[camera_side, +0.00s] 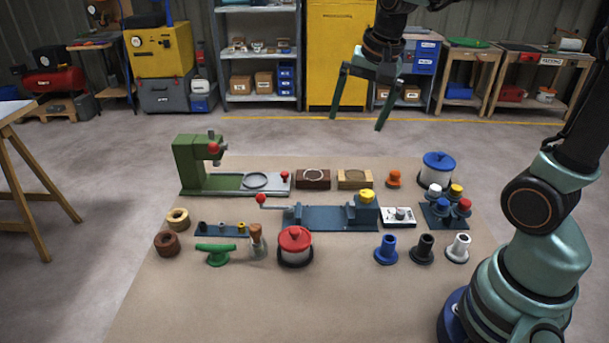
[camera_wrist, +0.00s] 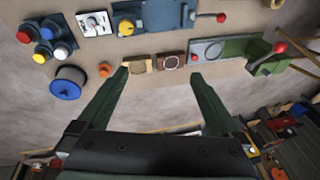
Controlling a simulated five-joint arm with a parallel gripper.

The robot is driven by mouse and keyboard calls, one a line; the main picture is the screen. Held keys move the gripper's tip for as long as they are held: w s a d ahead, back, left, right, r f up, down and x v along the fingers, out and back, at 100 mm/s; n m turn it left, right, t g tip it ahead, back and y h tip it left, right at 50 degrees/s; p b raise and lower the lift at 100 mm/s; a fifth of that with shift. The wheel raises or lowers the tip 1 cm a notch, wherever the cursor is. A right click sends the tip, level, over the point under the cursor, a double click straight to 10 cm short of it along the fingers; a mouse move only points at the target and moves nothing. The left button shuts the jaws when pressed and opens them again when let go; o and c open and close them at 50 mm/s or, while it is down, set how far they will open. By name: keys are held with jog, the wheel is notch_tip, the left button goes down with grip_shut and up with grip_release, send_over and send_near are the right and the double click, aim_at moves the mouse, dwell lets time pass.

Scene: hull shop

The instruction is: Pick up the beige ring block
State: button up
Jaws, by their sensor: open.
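The beige ring block (camera_side: 354,180) is a flat tan block with a round ring mark on top. It lies on the beige mat, just right of a dark brown ring block (camera_side: 313,180) in the side view. My gripper (camera_side: 356,124) is open and empty, high in the air above and behind the blocks, fingers pointing down. In the wrist view the beige ring block (camera_wrist: 139,65) shows close to the left fingertip of my gripper (camera_wrist: 160,74), and the dark brown ring block (camera_wrist: 170,61) is between the fingers in the picture. Nothing is touched.
A green press (camera_side: 192,165) stands left of the blocks. An orange knob piece (camera_side: 394,179) and a blue-lidded pot (camera_side: 438,170) stand to the right. A blue vise (camera_side: 325,218) with a yellow knob lies in front. The mat behind the blocks is clear.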

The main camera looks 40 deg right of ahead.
jog(key=w+d+f+m+g, duration=0.2)
jog(key=w+d+f+m, duration=0.45)
jog(key=m, duration=0.25)
jog(key=m+g, duration=0.1)
jog(key=m, duration=0.6)
send_over(355, 175)
notch_tip(355, 175, down, 6)
jog(key=shift+y, duration=0.3)
notch_tip(355, 175, down, 12)
jog(key=shift+r, duration=0.15)
jog(key=c, duration=1.5)
jog(key=shift+o, duration=0.2)
jog(key=shift+r, duration=0.15)
